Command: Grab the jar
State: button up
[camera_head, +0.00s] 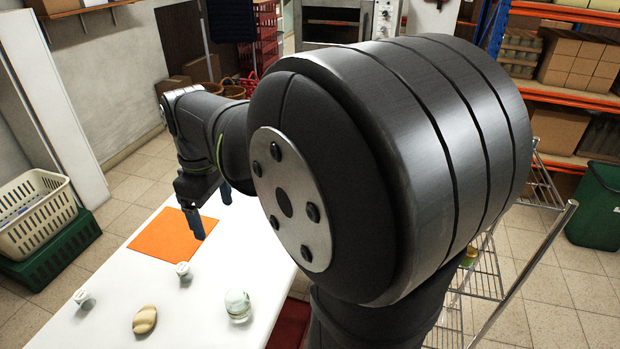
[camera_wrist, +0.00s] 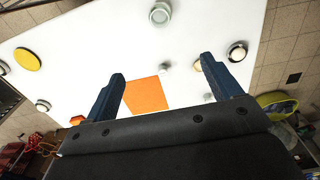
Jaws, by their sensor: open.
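A clear glass jar (camera_head: 238,306) stands upright on the white table (camera_head: 205,322) at its near right side. Two small white-topped containers (camera_head: 183,271) and (camera_head: 84,298) stand farther left. My gripper (camera_head: 210,208) is open and empty near the orange mat (camera_head: 165,238), apart from the glass jar. In the wrist view, the two blue fingers of my gripper (camera_wrist: 162,69) are spread, with the orange mat (camera_wrist: 146,95) beyond them. A round-topped container (camera_wrist: 160,13) and a dark-rimmed one (camera_wrist: 237,51) also show there; I cannot tell which is the glass jar.
A beige rounded object (camera_head: 145,319) lies on the table near the glass jar. A yellow disc (camera_wrist: 27,59) shows in the wrist view. A cream basket (camera_head: 38,215) sits on a green crate at the left. My arm blocks much of the head view's middle.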

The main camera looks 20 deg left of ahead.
aim_at(237, 303)
jog(key=f, duration=1.9)
jog(key=a+f, duration=0.1)
jog(key=f, duration=0.9)
jog(key=shift+w, duration=0.15)
jog(key=shift+d+f, duration=0.15)
jog(key=shift+f, duration=2.5)
jog(key=shift+c, duration=0.4)
jog(key=c, duration=1)
